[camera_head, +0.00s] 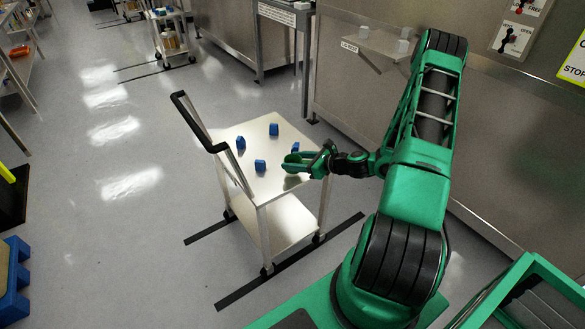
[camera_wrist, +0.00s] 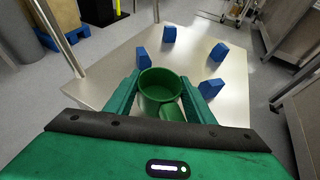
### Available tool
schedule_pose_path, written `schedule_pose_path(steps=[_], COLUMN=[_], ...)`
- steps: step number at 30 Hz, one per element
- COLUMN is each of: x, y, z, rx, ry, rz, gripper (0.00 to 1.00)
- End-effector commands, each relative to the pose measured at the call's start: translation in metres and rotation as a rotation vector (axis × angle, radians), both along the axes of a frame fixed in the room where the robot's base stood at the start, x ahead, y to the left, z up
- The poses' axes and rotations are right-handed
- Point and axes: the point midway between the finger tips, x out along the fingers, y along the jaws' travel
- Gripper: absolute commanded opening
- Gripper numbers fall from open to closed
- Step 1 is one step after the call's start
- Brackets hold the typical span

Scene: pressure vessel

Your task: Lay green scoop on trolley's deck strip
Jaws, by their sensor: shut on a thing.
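My gripper (camera_head: 305,161) is over the right front part of the trolley deck (camera_head: 269,149). It is shut on the green scoop (camera_head: 292,158), which is small and partly hidden by the fingers in the head view. In the wrist view, the scoop's round open cup (camera_wrist: 160,84) faces up between my two fingers (camera_wrist: 162,95), with a flat green part on the near side. Bare deck (camera_wrist: 187,62) shows beyond the scoop. I cannot tell whether the scoop touches the deck. No separate painted strip is clear; several blue blocks (camera_head: 260,165) stand around bare deck.
Blue blocks stand close to the gripper, one at its right in the wrist view (camera_wrist: 212,88). The trolley's black handle (camera_head: 200,123) rises at the left. A steel vessel wall with a small shelf (camera_head: 375,42) is behind. Open floor (camera_head: 120,190) lies left.

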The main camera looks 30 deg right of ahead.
Motion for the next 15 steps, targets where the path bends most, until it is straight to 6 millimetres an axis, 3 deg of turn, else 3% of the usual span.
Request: schedule_pose_path(steps=[7, 15], x=[-0.002, -0.002], y=[-0.004, -0.006], z=[-0.030, -0.032], rx=[0.002, 0.000], ry=[0.002, 0.001], rz=[-0.007, -0.008], gripper=[0.23, 0.23])
